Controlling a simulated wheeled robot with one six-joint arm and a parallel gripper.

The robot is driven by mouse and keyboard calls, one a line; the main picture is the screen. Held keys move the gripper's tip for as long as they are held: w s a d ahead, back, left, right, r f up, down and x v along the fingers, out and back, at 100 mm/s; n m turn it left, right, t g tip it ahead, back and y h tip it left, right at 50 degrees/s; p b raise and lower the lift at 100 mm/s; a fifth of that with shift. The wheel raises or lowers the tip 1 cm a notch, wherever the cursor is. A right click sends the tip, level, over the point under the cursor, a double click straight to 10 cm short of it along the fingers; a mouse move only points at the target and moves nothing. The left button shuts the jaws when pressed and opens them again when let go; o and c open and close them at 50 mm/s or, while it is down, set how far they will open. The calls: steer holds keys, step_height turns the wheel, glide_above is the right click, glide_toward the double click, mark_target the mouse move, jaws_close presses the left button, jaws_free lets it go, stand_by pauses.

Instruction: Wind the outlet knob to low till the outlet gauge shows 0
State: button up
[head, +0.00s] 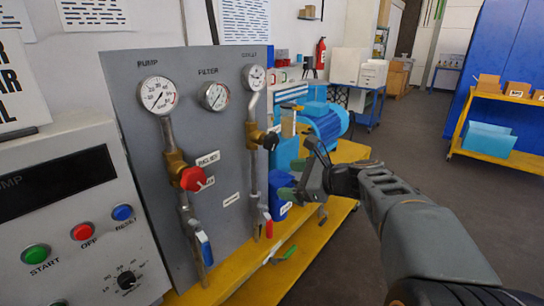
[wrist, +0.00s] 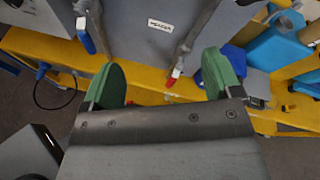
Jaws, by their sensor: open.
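The outlet gauge (head: 254,77) is at the top right of the grey panel (head: 140,200); its needle is too small to read. The outlet knob (head: 270,142), small and black, sits on a brass valve (head: 255,136) in the pipe below that gauge. My gripper (head: 293,180) is open and empty, right of the panel and lower than the knob, apart from it. In the wrist view its green fingers (wrist: 162,78) are spread wide, with nothing between them; the knob cannot be made out there.
A red knob (head: 193,179) is on the left pipe. A blue lever (head: 205,250) and a red lever (head: 268,224) hang below; the red one also shows in the wrist view (wrist: 175,75). A blue motor (head: 325,122) stands behind my gripper.

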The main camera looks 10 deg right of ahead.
mark_target(274, 144)
steer(key=w+d+r+m+t+b, duration=0.1)
steer(key=w+d+r+m+t, duration=0.3)
steer(key=d+m, duration=0.2)
steer(key=shift+y, duration=0.4)
steer(key=x, duration=1.3)
steer(key=shift+c, duration=0.4)
steer(key=c, duration=0.8)
steer(key=shift+n+b, duration=0.3)
